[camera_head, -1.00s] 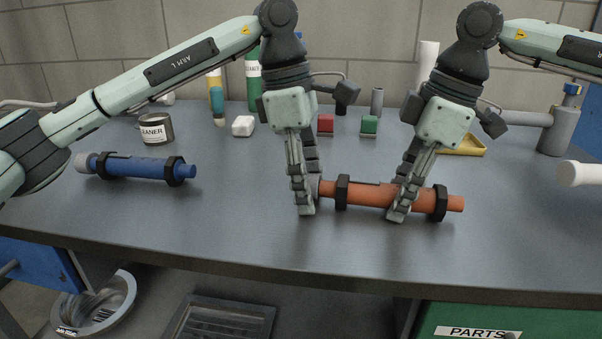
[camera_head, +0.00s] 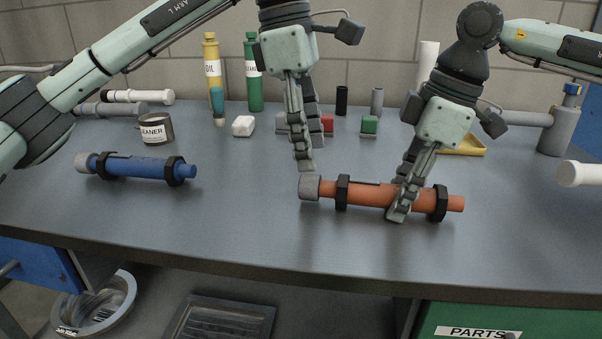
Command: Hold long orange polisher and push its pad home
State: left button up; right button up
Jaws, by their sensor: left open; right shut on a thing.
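The long orange polisher (camera_head: 369,195) lies level on the dark bench top, with black bands around it. Its grey pad (camera_head: 311,187) is at its left end, against the orange body; I cannot tell how deep it sits. My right gripper (camera_head: 398,210) is shut on the orange polisher, right of its middle. My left gripper (camera_head: 307,165) is open and empty, just above the grey pad and apart from it. A blue polisher (camera_head: 142,167) with a grey end and black bands lies at the left.
Yellow (camera_head: 211,65) and green (camera_head: 254,80) bottles stand by the wall. The front bench top (camera_head: 240,225) is clear.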

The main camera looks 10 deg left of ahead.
jog(key=o, duration=1.1)
jog(key=shift+o, duration=0.2)
